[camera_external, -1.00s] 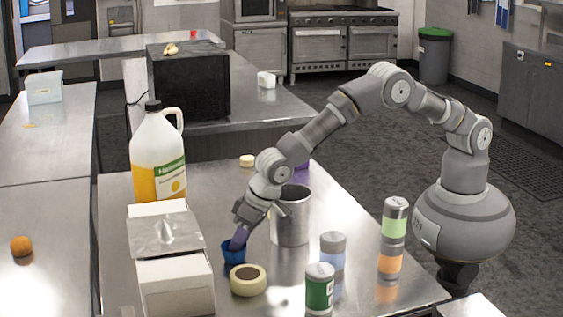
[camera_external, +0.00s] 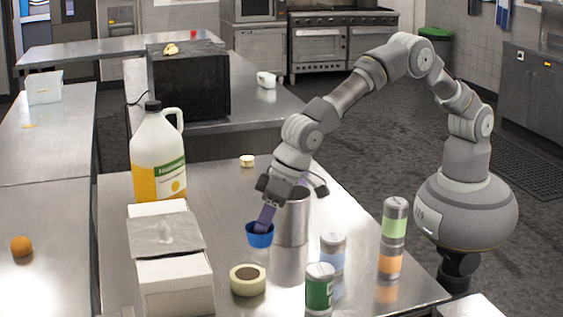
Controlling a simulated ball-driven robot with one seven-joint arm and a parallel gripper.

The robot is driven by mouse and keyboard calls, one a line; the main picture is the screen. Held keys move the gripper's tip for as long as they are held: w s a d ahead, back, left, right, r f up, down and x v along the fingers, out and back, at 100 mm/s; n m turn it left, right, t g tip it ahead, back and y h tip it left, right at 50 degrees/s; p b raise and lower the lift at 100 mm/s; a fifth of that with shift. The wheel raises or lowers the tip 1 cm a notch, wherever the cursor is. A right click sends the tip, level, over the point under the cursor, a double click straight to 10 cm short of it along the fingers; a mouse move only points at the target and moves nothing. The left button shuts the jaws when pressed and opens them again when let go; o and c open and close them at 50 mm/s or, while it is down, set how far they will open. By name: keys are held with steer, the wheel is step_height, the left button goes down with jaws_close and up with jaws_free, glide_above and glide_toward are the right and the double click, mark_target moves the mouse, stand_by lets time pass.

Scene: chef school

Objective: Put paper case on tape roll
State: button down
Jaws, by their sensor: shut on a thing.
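The blue paper case (camera_external: 260,236) is in the external view, held by my gripper (camera_external: 264,220). My gripper's purple fingers point down and are shut on the case. The case appears raised above the table, in front of the metal canister. The tape roll (camera_external: 248,288) is a pale yellow ring with a dark centre, lying flat on the steel table. It is nearer the camera than the case and slightly left of it, apart from it. The fingertips are partly hidden inside the case.
A metal canister (camera_external: 292,215) stands close behind and right of my gripper. A white box (camera_external: 172,262) and a large jug (camera_external: 158,155) stand at left. A green can (camera_external: 319,290), a blue-grey can (camera_external: 333,252) and a stacked striped can (camera_external: 392,240) stand at right.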

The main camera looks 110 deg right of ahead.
step_height(320, 180, down, 8)
steer(key=shift+w+r+b, duration=0.1)
steer(key=shift+r+b, duration=0.15)
steer(key=shift+b, duration=0.5)
steer(key=shift+r, duration=0.15)
steer(key=c, duration=1.2)
jaws_free()
steer(key=shift+s+r, duration=0.2)
steer(key=shift+r, duration=0.2)
steer(key=p+v, duration=0.2)
steer(key=v, duration=0.9)
steer(key=shift+s, duration=0.1)
